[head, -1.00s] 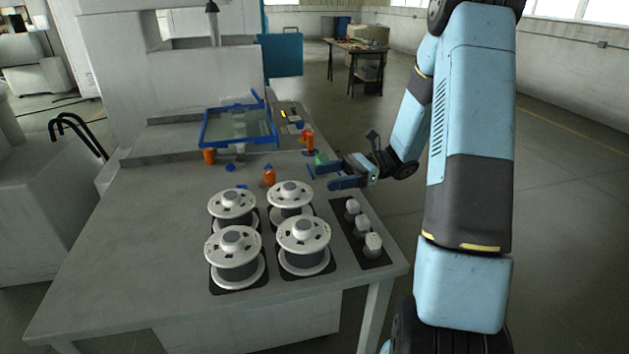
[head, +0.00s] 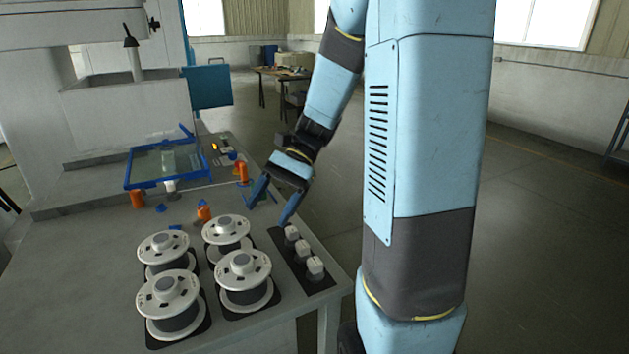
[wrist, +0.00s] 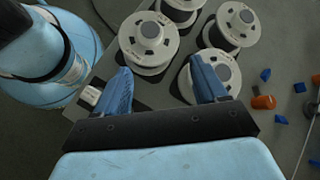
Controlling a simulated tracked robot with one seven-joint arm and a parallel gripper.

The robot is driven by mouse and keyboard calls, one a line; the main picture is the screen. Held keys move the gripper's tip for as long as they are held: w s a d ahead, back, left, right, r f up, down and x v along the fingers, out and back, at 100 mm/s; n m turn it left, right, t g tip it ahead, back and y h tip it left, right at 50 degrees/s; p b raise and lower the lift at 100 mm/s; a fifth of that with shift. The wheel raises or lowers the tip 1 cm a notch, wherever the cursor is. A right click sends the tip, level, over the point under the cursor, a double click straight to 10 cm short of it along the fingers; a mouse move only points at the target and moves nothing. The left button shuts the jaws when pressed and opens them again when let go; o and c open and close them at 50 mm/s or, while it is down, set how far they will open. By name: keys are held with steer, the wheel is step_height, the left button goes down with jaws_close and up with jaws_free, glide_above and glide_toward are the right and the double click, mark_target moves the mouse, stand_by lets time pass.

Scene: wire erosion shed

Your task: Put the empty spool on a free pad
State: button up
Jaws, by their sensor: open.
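Several white-flanged spools stand upright on dark pads on the grey table: back left (head: 163,243), back right (head: 227,229), front left (head: 168,286) and front right (head: 243,263). Dark grey shows between their flanges, and I cannot tell which one is empty. The front right pad (head: 236,313) shows as a dark rim under its spool; I see no bare pad. My gripper (head: 276,197) is open and empty, fingers pointing down, beyond the spools near the table's right edge. In the wrist view its fingers (wrist: 160,70) show apart, the right one overlapping a spool (wrist: 222,75).
A dark strip with three pale knobs (head: 303,251) lies right of the spools. Behind them are an orange piece (head: 204,213), small blue pieces (head: 161,208) and a blue-framed tray (head: 133,186). The table's left part (head: 70,270) is clear.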

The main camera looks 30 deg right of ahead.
steer(key=s+d+r+n+t+h, duration=0.4)
steer(key=s+r+n+t+h, duration=0.5)
steer(key=s+r, duration=0.1)
steer(key=shift+s+d, duration=0.15)
steer(key=shift+s, duration=0.6)
